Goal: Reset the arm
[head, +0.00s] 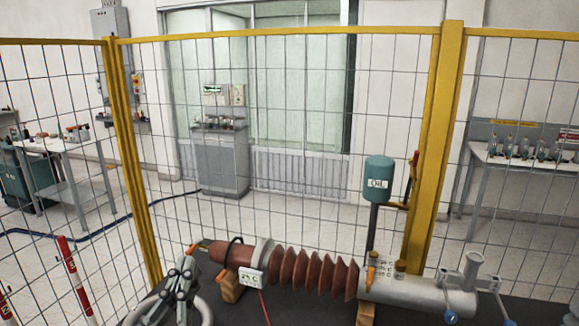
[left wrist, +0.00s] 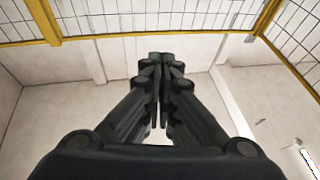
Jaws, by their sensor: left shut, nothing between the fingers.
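My left gripper (head: 183,275) is at the lower left of the head view, just left of the bushing's end. It is raised with its fingers pointing up. In the left wrist view the gripper (left wrist: 161,60) has its fingers together with nothing between them. The bushing transformer (head: 310,272) lies along the dark table, with a red-brown ribbed body and a grey metal end (head: 425,294) at right. The gripper appears apart from it, though the exact gap is hard to judge. My right gripper shows in neither view.
A yellow-framed mesh fence (head: 128,160) stands behind the table. A teal oil container (head: 379,180) on a post rises behind the bushing. A small white device (head: 251,278) with a red lead sits against the bushing. A red and white post (head: 76,280) stands at left.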

